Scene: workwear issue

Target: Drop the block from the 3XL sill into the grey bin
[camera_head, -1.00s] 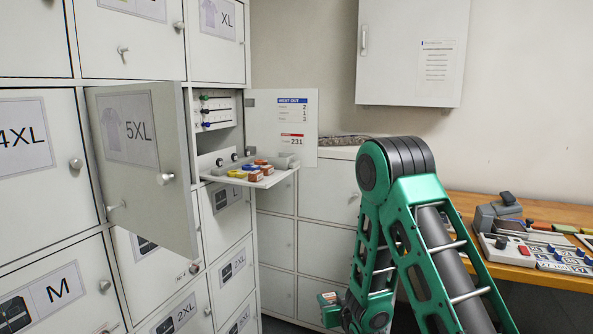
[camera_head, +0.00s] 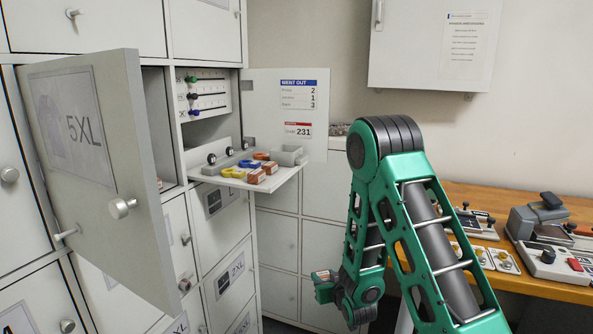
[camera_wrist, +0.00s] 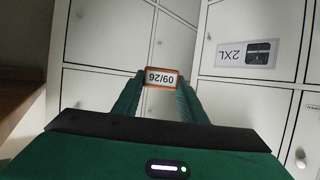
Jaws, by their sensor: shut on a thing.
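My gripper (camera_head: 324,283) is low at the middle of the head view, in front of the grey-white lockers. It is shut on a small orange-brown block (camera_wrist: 161,78) with a white "09/26" label, which shows between the green fingers in the wrist view. The fold-down sill (camera_head: 232,180) of an open compartment holds orange-brown blocks, yellow rings and a blue piece; I cannot read its size label. A grey piece (camera_head: 288,156) lies at its right end; I cannot tell whether it is the grey bin. My gripper is below and right of the sill, apart from it.
The open 5XL door (camera_head: 95,150) swings out at left. A second open door (camera_head: 290,110) with a printed sheet stands behind the sill. A wooden bench (camera_head: 480,205) with control boxes is at right. A wall cabinet (camera_head: 430,50) hangs above.

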